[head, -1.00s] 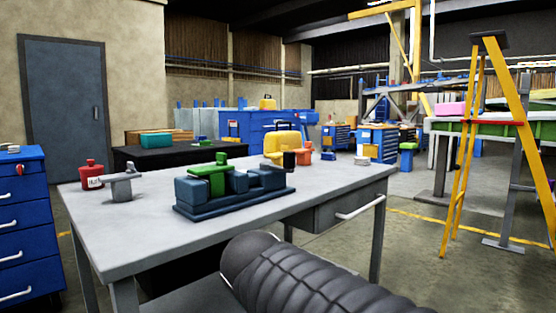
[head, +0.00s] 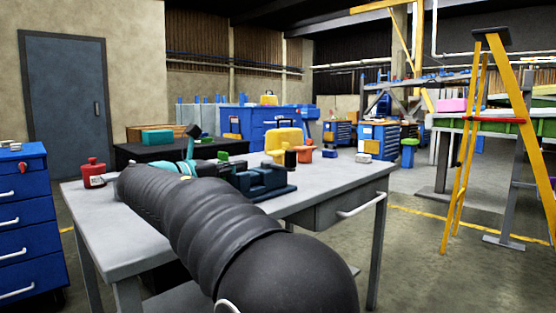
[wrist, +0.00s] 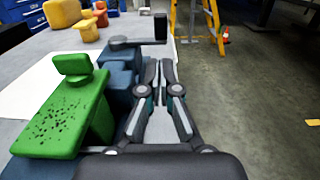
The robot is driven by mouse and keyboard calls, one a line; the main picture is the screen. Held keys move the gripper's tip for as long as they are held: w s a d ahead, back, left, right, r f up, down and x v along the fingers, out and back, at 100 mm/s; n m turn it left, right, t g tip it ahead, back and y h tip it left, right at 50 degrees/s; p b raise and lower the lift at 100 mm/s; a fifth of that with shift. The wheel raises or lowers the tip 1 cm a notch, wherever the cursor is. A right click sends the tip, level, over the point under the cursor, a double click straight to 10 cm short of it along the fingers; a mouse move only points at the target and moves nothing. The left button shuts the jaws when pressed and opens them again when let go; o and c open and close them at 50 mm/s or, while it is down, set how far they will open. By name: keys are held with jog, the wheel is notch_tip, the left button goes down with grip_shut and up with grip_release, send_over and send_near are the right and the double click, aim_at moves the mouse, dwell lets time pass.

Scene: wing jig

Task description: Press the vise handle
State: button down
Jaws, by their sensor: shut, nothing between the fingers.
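The dark blue vise (head: 265,178) stands on the grey table. Its left part is hidden behind my arm in the head view. My gripper (wrist: 160,64) is shut and empty. Its fingertips point at the handle bar and appear just short of it; I cannot tell whether they touch.
A red can (head: 93,172) stands on the table's left end. Yellow and orange items (wrist: 62,13) lie beyond the vise. A blue drawer cabinet (head: 28,220) is left of the table, and a yellow stepladder (head: 465,140) is at right. Open floor lies right of the table.

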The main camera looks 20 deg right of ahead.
aim_at(287, 158)
jog(key=shift+d, duration=0.1)
jog(key=b+x, duration=0.1)
jog(key=x, duration=1.3)
jog(key=shift+f, duration=0.1)
